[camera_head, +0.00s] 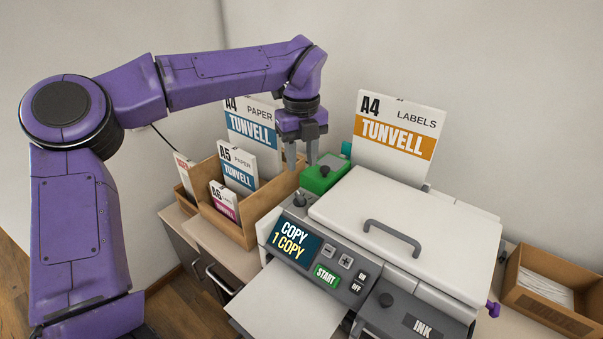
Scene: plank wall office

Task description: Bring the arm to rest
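My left arm is purple and reaches in from the left, bent over the paper box. My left gripper (302,163) points down with its two grey fingers apart and nothing between them. It hangs by the left rear corner of the copier (390,220), close to a green block with a black knob (325,173). I cannot tell whether a finger touches the block. My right gripper is not in view.
A cardboard box (222,219) holds A4, A5 and A6 paper packs left of the copier. An A4 labels pack (397,137) stands behind it. The copier display (289,243) reads COPY, 1 COPY. A cardboard tray (545,307) with white sheets is at right.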

